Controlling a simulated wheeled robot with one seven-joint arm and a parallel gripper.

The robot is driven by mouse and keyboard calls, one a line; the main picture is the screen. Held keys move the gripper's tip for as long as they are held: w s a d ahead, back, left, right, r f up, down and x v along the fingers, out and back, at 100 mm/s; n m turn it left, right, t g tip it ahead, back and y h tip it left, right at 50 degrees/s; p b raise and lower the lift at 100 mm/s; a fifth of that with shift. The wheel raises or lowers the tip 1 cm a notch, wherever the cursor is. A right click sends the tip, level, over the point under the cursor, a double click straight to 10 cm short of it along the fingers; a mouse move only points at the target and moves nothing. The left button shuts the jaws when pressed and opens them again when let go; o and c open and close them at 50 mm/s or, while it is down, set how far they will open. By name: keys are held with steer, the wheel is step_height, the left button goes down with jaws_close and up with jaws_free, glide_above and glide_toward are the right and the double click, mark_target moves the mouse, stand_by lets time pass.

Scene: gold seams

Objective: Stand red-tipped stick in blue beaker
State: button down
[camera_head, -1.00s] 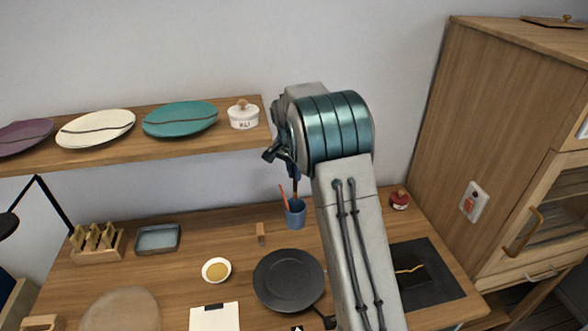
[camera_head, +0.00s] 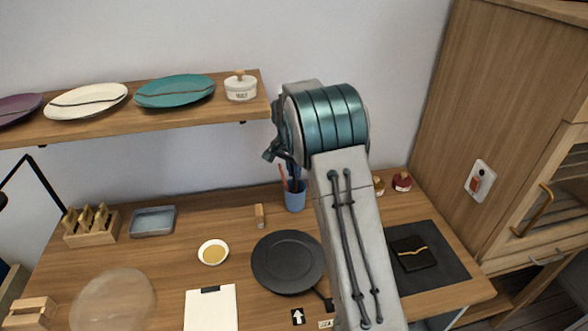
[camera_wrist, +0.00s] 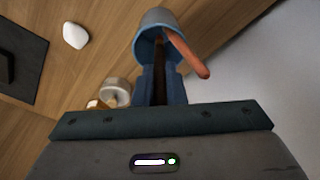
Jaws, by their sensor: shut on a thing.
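The blue beaker (camera_head: 295,199) stands upright at the back of the wooden worktop; in the wrist view its rim (camera_wrist: 137,50) faces me. An orange-red stick (camera_head: 282,178) leans in it and sticks out over the rim, also in the wrist view (camera_wrist: 188,56). My gripper (camera_wrist: 160,84) is shut on a dark brown stick (camera_wrist: 160,62), which runs from between the blue fingers into the beaker's mouth. The fingers are close to the rim. I cannot see the held stick's far end or any red tip on it. In the head view my arm partly hides the gripper.
A black pan (camera_head: 287,262), a small bowl (camera_head: 213,252) and a wooden block (camera_head: 259,216) lie in front and left of the beaker. A red-lidded jar (camera_head: 402,181) and a dark mat (camera_head: 449,269) are to the right. The shelf (camera_head: 150,124) hangs above, left of my arm.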

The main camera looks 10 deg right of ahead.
steer(key=c, duration=1.4)
jaws_free()
steer(key=shift+r, duration=0.1)
step_height(320, 180, up, 7)
steer(key=b, duration=0.1)
steer(key=shift+s+a, duration=0.4)
steer(key=shift+r, duration=0.1)
steer(key=shift+s, duration=0.1)
